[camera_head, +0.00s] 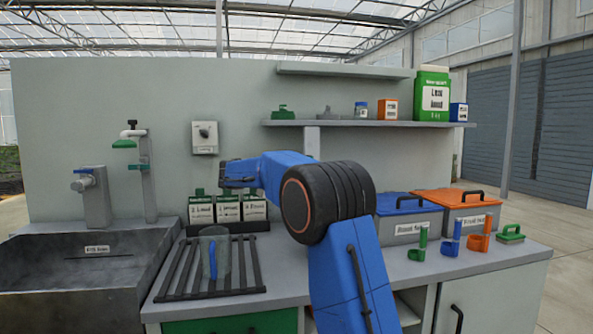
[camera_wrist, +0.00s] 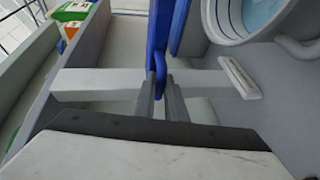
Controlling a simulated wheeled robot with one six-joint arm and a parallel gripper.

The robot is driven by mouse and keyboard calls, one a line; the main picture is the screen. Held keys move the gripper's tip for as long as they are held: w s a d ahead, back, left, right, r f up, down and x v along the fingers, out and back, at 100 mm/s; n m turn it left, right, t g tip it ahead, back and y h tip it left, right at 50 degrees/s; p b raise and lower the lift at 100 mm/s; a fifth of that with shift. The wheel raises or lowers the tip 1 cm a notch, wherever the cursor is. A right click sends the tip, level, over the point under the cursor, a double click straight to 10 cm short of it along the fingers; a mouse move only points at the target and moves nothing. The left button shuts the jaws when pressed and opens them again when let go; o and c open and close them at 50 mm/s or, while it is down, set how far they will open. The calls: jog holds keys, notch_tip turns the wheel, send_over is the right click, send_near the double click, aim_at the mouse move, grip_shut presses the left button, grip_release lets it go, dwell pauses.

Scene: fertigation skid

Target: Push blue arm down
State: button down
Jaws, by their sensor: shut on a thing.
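In the wrist view my gripper (camera_wrist: 161,88) is shut on the rounded lower end of a narrow blue arm (camera_wrist: 159,50). The blue arm runs up from between the fingertips towards the top of the picture. A second blue strip (camera_wrist: 187,22) shows just right of it. In the head view my gripper (camera_head: 238,180) is at the end of my blue arm, in front of the back panel and above the labelled bottles. My own arm hides what it holds there.
Labelled bottles (camera_head: 228,209) stand below my gripper. A grey jug (camera_head: 216,262) with a blue handle stands on the slatted rack (camera_head: 170,292). A sink (camera_head: 75,268) is at left. Lidded bins (camera_head: 410,225) and small coloured holders (camera_head: 452,247) are at right; a shelf (camera_head: 350,123) is above.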

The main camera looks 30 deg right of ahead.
jog(key=shift+f, duration=0.35)
jog(key=c, duration=1.8)
grip_release()
jog(key=shift+f, duration=0.1)
jog(key=shift+a, duration=0.1)
jog(key=shift+a+r, duration=0.25)
jog(key=v, duration=1.6)
jog(key=shift+a, duration=0.4)
